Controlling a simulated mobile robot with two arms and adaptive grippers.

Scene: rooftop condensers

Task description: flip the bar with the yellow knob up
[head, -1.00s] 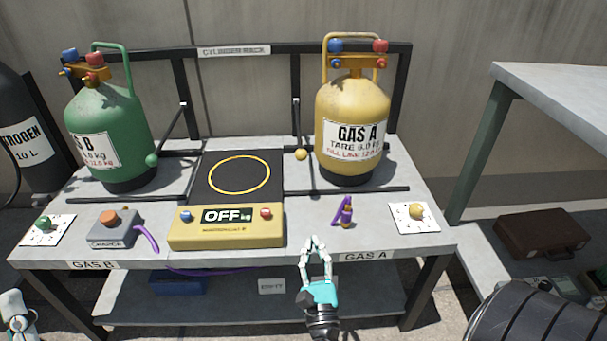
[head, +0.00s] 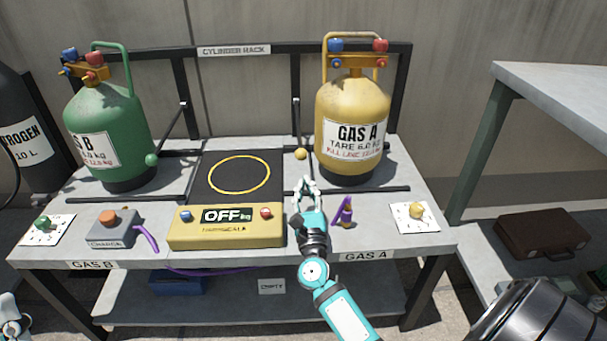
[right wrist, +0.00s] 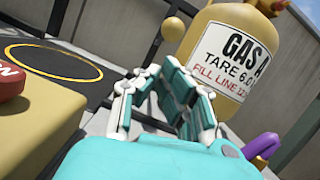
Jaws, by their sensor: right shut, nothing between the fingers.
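The yellow knob (head: 301,154) sits at the lower front end of a thin dark bar (head: 297,122), left of the yellow GAS A cylinder (head: 350,105). The bar slopes down from the rack to the knob. In the right wrist view the knob (right wrist: 173,29) shows beyond the fingers, beside the cylinder. My right gripper (head: 305,182) is shut and empty over the table, in front of the knob and apart from it. Its fingers (right wrist: 163,70) fill the middle of the wrist view.
The yellow scale box (head: 226,238) reading OFF and its dark plate (head: 240,198) lie left of my right gripper. A purple item (head: 345,211) stands close on its right. The green cylinder (head: 106,135) stands at left. Dark rails (head: 360,193) cross the table.

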